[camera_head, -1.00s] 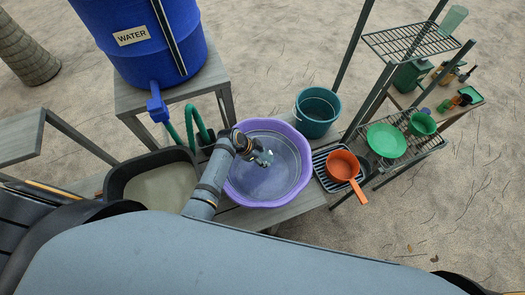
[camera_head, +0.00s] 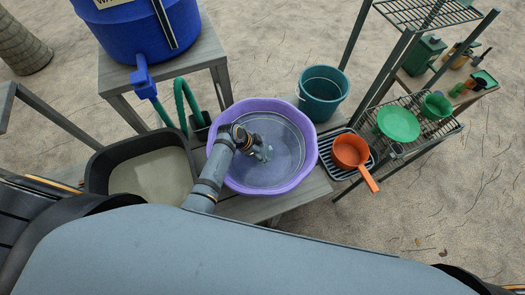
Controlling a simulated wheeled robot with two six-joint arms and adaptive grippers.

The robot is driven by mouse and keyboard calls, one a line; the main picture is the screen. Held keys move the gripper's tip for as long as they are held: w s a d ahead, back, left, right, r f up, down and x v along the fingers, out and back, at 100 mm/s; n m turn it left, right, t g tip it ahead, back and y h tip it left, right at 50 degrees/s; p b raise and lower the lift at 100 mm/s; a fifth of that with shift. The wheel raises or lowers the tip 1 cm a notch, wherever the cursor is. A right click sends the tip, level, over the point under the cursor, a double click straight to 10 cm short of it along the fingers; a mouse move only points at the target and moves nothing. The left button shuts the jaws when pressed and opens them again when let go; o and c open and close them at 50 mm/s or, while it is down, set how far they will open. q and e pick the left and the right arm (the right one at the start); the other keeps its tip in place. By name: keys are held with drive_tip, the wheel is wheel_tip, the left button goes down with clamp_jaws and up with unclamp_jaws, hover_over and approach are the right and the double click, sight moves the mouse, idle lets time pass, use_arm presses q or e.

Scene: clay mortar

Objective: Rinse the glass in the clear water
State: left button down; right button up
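A purple basin (camera_head: 308,172) stands on the bench in the middle; its inside looks grey-blue, and clear water in it is hard to make out. My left gripper (camera_head: 264,154) is over the left part of the basin, pointing into it. Its fingertips are small and dark with pale greenish bits. I cannot tell whether it is open or holds a see-through glass. No glass is clearly visible now. A black tub (camera_head: 98,168) with murky beige liquid stands left of the basin. My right gripper is not in view.
A teal bucket (camera_head: 322,97) stands behind the basin. An orange pan (camera_head: 350,151) lies on a striped rack at right. A wire shelf (camera_head: 385,152) holds a green plate (camera_head: 398,124) and green cup. A blue water barrel (camera_head: 125,38) with a green hose stands at back left.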

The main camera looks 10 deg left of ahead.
use_arm(q)
drive_tip(key=shift+f, duration=0.15)
drive_tip(key=shift+f+b, duration=0.3)
drive_tip(key=shift+f, duration=0.05)
drive_tip(key=shift+r+p, duration=0.2)
drive_tip(key=shift+p, duration=0.2)
drive_tip(key=shift+s+a, duration=0.15)
drive_tip(key=shift+a, duration=0.45)
drive_tip(key=shift+w+d, duration=0.15)
drive_tip(key=shift+d, duration=0.5)
drive_tip(key=shift+w+d, duration=0.15)
drive_tip(key=shift+d, duration=0.45)
drive_tip(key=shift+s+a+p, duration=0.25)
drive_tip(key=shift+a+p, duration=0.25)
drive_tip(key=shift+a, duration=0.8)
drive_tip(key=shift+w+d, duration=0.25)
drive_tip(key=shift+d, duration=1.05)
